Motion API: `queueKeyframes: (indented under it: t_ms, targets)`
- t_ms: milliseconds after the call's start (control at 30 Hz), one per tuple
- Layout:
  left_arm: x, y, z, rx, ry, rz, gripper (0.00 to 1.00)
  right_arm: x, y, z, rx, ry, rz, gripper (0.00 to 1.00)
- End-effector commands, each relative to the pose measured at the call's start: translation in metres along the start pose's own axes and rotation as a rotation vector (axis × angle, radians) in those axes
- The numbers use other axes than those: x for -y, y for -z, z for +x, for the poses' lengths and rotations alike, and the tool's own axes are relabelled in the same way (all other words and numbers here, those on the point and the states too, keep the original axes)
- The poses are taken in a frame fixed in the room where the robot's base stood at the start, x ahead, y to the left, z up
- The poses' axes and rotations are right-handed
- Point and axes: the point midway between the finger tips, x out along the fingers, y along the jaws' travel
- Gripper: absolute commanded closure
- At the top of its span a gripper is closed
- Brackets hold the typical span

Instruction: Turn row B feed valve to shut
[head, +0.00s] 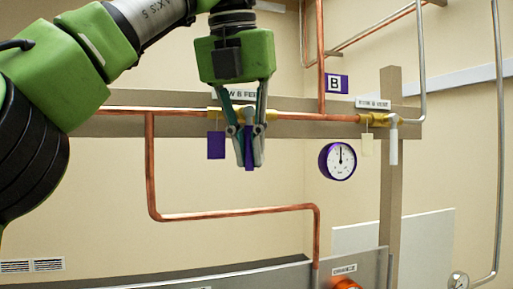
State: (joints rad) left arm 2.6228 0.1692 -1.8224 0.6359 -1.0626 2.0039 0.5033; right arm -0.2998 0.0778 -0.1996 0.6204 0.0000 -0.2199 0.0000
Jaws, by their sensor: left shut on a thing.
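The row B feed valve (273,115) is a brass body on the horizontal copper pipe, under a label that my left gripper partly covers. Its purple lever (249,150) hangs straight down, across the line of the pipe. My left gripper (249,163) comes from above, with its fingers on both sides of the lever, and is shut on it. The fingers hide part of the valve body and lever. A purple tag (216,145) hangs just left of the valve. My right gripper is not in view.
The row B vent valve (377,119), with a pale lever (393,146) pointing down and a cream tag (367,145), is to the right. A purple-rimmed gauge (338,161) hangs between.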

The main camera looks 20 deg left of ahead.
Motion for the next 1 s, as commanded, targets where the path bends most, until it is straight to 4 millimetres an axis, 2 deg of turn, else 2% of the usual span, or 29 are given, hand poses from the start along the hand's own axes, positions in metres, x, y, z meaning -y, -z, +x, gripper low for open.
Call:
queueKeyframes:
  t_ms: [600,633,700,1000]
  targets:
    - [-0.0022,0.004,-0.0004,-0.017,-0.02,0.009,1.0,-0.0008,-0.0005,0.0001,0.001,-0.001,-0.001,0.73]
    - [-0.0023,0.004,-0.0004,-0.017,-0.02,0.008,0.88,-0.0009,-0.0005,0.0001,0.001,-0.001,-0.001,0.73]
    - [-0.0023,0.004,-0.0003,-0.017,-0.02,0.008,0.73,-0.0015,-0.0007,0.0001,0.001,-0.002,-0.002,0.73]
    - [-0.0022,0.0035,-0.0008,-0.015,-0.019,0.008,0.73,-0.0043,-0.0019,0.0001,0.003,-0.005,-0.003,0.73]
